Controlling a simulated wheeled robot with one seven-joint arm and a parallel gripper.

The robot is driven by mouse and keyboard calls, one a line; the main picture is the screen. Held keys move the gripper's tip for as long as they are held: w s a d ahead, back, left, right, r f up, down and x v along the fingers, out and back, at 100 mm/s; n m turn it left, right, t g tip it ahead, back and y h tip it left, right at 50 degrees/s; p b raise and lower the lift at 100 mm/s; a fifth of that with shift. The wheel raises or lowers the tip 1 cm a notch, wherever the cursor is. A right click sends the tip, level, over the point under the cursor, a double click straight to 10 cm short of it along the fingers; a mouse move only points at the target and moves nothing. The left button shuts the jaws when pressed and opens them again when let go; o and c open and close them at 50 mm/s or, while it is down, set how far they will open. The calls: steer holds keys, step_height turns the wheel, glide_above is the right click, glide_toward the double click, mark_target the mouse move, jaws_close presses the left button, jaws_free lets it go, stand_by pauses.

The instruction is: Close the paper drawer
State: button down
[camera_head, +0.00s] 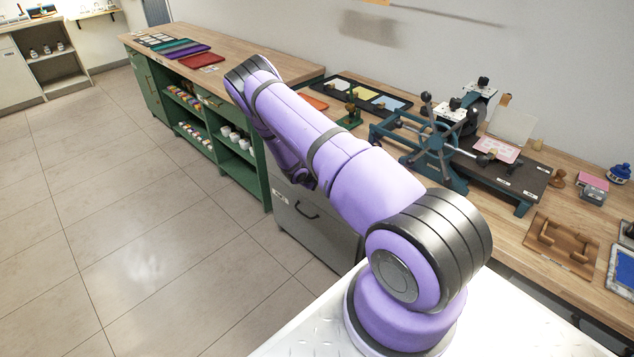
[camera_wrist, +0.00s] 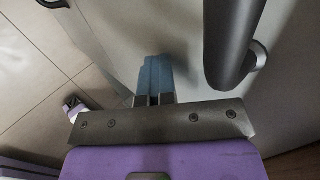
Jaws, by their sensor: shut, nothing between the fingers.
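The grey drawer front (camera_head: 325,235) is below the wooden worktop, with a dark handle (camera_head: 306,211) and a small white label too small to read. My arm covers its upper part, and I cannot tell how far the drawer stands out. In the wrist view, my gripper (camera_wrist: 155,68) is shut and empty, its blue fingers pointing at a plain grey panel (camera_wrist: 185,45). Whether the fingertips touch the panel is unclear. A thick dark handle bar (camera_wrist: 232,45) stands close on the right of the fingers, apart from them. My gripper is hidden behind my arm in the head view.
A green shelf cabinet (camera_head: 228,165) adjoins the drawer unit on the left. The worktop carries a press with a spoked wheel (camera_head: 437,137) and several small items. Another handle (camera_wrist: 54,3) shows at the wrist view's upper left. The tiled floor (camera_head: 150,230) at left is clear.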

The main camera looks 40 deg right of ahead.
steer(key=shift+d+r, duration=0.15)
steer(key=shift+d, duration=0.25)
steer(key=a+r, duration=0.6)
steer(key=a, duration=0.6)
steer(key=shift+s+r, duration=0.25)
steer(key=shift+s, duration=0.15)
steer(key=shift+r, duration=0.1)
